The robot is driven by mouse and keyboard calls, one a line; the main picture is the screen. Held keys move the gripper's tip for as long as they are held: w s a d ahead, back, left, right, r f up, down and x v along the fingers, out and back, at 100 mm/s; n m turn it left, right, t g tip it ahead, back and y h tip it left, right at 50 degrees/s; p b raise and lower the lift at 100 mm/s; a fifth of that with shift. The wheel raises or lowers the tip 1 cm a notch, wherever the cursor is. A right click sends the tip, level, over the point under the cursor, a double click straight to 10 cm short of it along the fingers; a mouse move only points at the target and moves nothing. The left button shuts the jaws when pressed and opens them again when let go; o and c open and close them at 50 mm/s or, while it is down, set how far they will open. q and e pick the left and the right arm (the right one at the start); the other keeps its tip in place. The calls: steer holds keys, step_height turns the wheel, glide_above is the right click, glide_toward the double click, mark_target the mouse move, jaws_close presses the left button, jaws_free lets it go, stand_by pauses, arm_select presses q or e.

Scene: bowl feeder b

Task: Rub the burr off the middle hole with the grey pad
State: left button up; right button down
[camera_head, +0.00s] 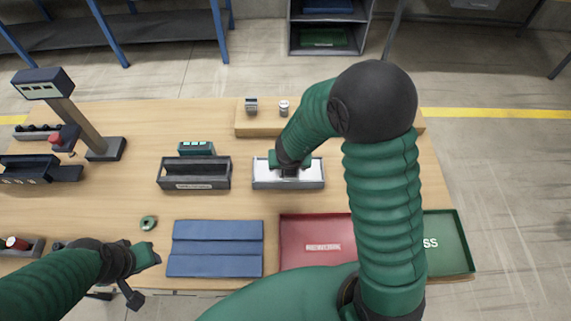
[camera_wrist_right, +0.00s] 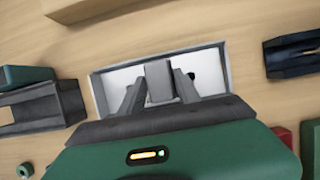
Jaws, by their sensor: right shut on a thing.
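A grey-rimmed tray (camera_head: 262,183) with a white surface inside stands in the middle of the table. My right gripper (camera_head: 288,172) is over this tray, and its arm comes in from the right. In the right wrist view my right gripper (camera_wrist_right: 160,90) is shut on a grey block (camera_wrist_right: 159,78), which looks like the grey pad. One dark hole (camera_wrist_right: 192,76) shows in the white surface just right of the pad. The middle hole and any burr cannot be made out, and the pad and fingers hide part of the surface. My left gripper (camera_head: 147,256) hangs near the front left edge; its fingers are unclear.
A dark grey bin (camera_head: 194,184) stands left of the tray, with a teal box (camera_head: 196,148) behind. A wooden ledge (camera_head: 350,120) bears small parts at the back. A blue mat (camera_head: 215,248), red tray (camera_head: 318,248) and green tray (camera_head: 447,258) line the front. A green ring (camera_head: 148,223) lies left.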

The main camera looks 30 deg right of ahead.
steer(key=shift+s+d, duration=0.35)
steer(key=shift+d, duration=0.35)
steer(key=shift+w+a, duration=0.3)
steer(key=shift+a, duration=0.3)
steer(key=shift+w+a, duration=0.25)
steer(key=shift+a, duration=0.3)
steer(key=shift+s+d, duration=0.3)
steer(key=shift+d, duration=0.25)
steer(key=shift+s+d, duration=0.25)
steer(key=shift+d, duration=0.3)
steer(key=shift+w+a, duration=0.3)
steer(key=shift+a, duration=0.25)
steer(key=shift+w+a, duration=0.25)
steer(key=shift+a, duration=0.3)
